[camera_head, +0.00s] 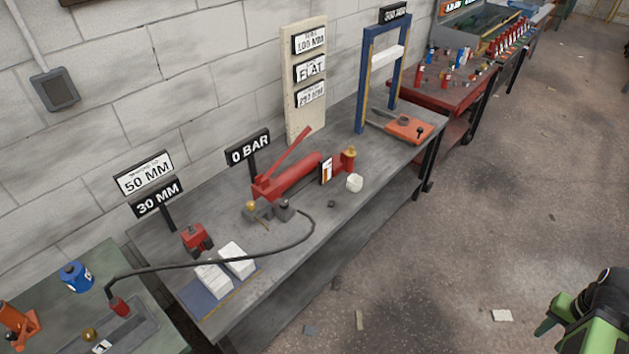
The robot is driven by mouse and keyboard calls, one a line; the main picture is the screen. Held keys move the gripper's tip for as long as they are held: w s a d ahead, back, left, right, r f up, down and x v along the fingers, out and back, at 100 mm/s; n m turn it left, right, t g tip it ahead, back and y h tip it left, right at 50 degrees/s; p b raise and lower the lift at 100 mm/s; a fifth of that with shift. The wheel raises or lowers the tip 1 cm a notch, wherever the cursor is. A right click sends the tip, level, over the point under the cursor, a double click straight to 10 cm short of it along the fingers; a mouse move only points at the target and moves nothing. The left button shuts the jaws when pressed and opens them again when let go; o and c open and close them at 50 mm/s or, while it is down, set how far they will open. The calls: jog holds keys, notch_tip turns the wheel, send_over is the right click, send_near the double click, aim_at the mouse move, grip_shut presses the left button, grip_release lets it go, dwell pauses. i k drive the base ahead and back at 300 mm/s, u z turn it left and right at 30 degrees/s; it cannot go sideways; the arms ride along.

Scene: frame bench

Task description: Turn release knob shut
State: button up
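A red hand pump (295,176) with a raised red lever (288,150) lies on the long grey bench. At its near left end are a brass round knob (250,205) and a dark grey fitting (284,204) where the black hose joins. I cannot tell for certain which part is the release knob, or how far it is turned. My gripper (560,325), green and black, shows only in part at the lower right corner. It is over the floor, well away from the pump, and its fingers are not clear enough to judge.
The black hose (220,260) runs across the bench to a red cylinder (120,307) at the left. A "0 BAR" sign (249,148) stands behind the pump. White blocks (237,259) and a blue frame (365,80) are also there. The floor (440,260) before the bench is mostly clear.

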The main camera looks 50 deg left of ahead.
aim_at(284, 203)
jog(key=i, duration=0.55)
jog(key=u, duration=4.8)
jog(key=i, duration=0.15)
jog(key=z, duration=2.25)
jog(key=k, duration=0.15)
jog(key=u, duration=0.45)
jog(key=i, duration=1.05)
jog(key=u, duration=0.25)
